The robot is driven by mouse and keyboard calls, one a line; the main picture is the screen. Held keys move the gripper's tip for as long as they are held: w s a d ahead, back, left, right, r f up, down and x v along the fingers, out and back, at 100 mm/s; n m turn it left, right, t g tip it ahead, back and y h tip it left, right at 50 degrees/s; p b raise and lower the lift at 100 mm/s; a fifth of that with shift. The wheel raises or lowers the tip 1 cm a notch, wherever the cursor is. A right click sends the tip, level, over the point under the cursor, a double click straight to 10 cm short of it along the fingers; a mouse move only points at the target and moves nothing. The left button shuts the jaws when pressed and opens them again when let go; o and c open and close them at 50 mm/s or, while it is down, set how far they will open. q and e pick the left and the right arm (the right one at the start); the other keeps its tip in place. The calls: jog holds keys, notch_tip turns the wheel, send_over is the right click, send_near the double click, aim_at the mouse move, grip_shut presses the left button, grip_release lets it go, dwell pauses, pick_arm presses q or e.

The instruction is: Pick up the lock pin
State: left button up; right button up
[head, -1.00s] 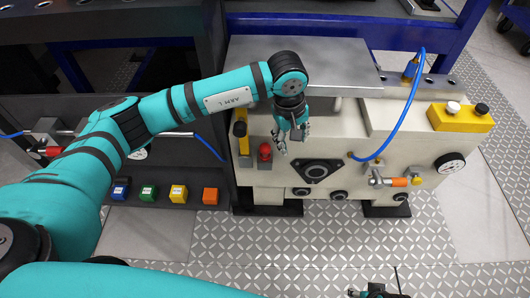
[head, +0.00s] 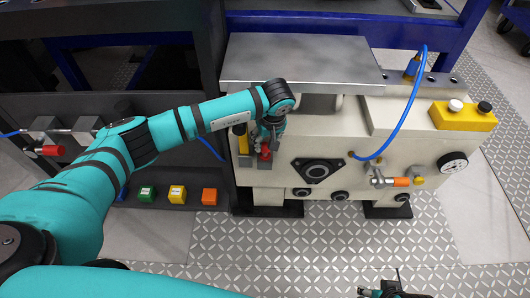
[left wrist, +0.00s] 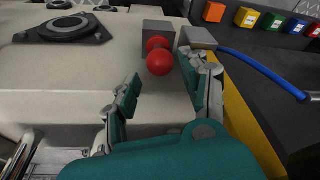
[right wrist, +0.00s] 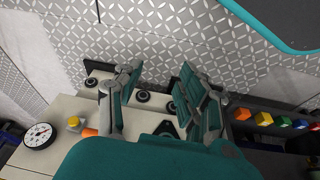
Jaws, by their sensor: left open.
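The lock pin, as I take it, is the red-knobbed part (head: 265,153) on the left front of the cream drive unit (head: 385,130). In the left wrist view two red balls show, the nearer one (left wrist: 160,62) and one just behind it, next to grey blocks (left wrist: 197,38). My left gripper (head: 270,138) is at the knob in the head view. In the left wrist view it is open (left wrist: 168,84), its fingers on either side of the nearer ball with space visible. My right gripper (right wrist: 160,85) is open and empty, away from the pin.
A blue hose (head: 410,110) arches over the unit's right part. A yellow button box (head: 463,115) and a gauge (head: 452,162) are at the right. Coloured blocks (head: 177,194) line the low shelf at left. Another red knob (head: 52,150) sits farther left.

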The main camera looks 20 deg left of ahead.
aim_at(266, 146)
pick_arm(q)
jog(key=x, duration=0.4)
jog(key=shift+s+d+f+b, duration=0.1)
jog(key=shift+s+b, duration=0.05)
jog(key=shift+b, duration=0.25)
jog(key=shift+f, duration=0.4)
grip_shut()
pick_arm(e)
jog(key=v, duration=0.3)
jog(key=shift+r, duration=0.3)
